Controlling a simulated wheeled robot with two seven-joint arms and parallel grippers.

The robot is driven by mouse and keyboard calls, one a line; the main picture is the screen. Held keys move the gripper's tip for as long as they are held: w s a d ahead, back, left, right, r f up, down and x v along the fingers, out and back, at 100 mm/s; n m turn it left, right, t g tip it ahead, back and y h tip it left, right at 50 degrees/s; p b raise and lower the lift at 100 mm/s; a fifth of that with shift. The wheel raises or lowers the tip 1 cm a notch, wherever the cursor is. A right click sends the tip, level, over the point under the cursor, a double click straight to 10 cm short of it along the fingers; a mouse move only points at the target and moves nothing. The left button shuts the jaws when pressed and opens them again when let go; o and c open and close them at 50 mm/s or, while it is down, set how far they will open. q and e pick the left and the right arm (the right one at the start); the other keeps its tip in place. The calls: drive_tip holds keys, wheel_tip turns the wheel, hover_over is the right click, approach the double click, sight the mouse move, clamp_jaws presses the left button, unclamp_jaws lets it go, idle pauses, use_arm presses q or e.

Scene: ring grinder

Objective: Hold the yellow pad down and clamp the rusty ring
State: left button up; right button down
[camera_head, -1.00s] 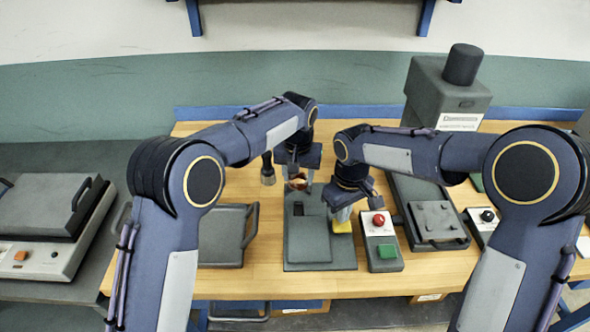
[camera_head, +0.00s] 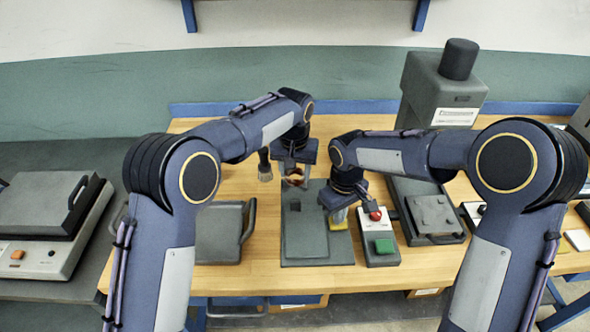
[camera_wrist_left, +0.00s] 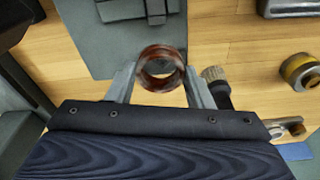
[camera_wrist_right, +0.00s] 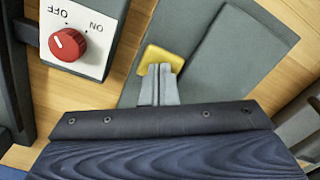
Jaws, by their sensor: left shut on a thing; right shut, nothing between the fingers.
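The rusty ring (camera_wrist_left: 161,68) is brown and glossy, held between the fingers of my left gripper (camera_wrist_left: 160,80), above the back edge of the grey fixture plate (camera_head: 310,250). In the head view the ring (camera_head: 294,179) shows below the left gripper (camera_head: 293,172). The yellow pad (camera_wrist_right: 159,62) lies at the right side of the plate. My right gripper (camera_wrist_right: 159,85) is shut with nothing between its fingers, its tips at the pad's edge and over part of it. In the head view the pad (camera_head: 339,222) is partly hidden by the right gripper (camera_head: 336,215).
A control box with a red knob (camera_head: 376,215) and green button (camera_head: 384,246) stands just right of the plate. A grey handled tray (camera_head: 220,235) lies left. A brush (camera_head: 265,167) is behind the plate. A grey machine (camera_head: 436,95) stands at the back right.

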drive_tip(key=shift+f, duration=0.35)
use_arm(q)
drive_tip(key=shift+f, duration=1.15)
drive_tip(key=shift+f, duration=1.75)
